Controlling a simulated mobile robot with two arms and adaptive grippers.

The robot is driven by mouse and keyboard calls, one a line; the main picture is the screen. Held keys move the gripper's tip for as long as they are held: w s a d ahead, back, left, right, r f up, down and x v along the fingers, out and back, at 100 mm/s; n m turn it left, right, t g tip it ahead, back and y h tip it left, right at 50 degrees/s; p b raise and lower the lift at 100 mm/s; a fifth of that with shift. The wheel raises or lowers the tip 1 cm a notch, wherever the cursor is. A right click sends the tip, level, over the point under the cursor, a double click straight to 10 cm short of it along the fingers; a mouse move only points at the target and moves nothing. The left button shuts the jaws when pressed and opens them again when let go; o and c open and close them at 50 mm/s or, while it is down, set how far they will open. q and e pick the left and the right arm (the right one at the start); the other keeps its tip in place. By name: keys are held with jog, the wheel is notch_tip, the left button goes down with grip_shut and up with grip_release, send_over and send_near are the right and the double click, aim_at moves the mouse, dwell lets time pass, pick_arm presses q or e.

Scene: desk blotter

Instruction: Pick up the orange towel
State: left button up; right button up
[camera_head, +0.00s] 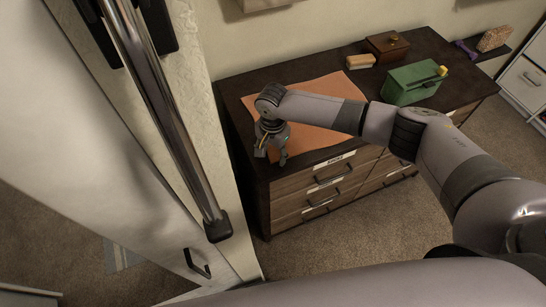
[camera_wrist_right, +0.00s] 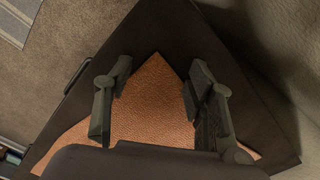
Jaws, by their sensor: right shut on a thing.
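The orange towel (camera_head: 315,139) lies flat on the left part of the dark dresser top, partly hidden under my right arm. My right gripper (camera_head: 272,155) points down at the towel's near left part, close to the dresser's left end. In the right wrist view, a pointed corner of the towel (camera_wrist_right: 155,105) lies between the two fingers of my right gripper (camera_wrist_right: 158,68). The gripper is shut on the towel, though the exact contact is hard to see. My left gripper is not in view.
The dresser (camera_head: 470,77) also holds a green box (camera_head: 412,85), a brown wooden box (camera_head: 386,45) and a tan block (camera_head: 360,61). A purple dumbbell (camera_head: 465,49) is at the far right. A wall edge and a door-like panel with a handle stand close at left.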

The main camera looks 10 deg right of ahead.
jog(key=shift+s+d+f, duration=0.2)
jog(key=shift+s+f, duration=0.1)
jog(key=shift+f, duration=0.05)
jog(key=c, duration=0.4)
grip_shut()
dwell(0.5)
notch_tip(320, 180, up, 12)
jog(key=p, duration=1.3)
jog(key=shift+w+r, duration=0.25)
jog(key=shift+a, duration=0.1)
notch_tip(320, 180, up, 45)
jog(key=p, duration=0.1)
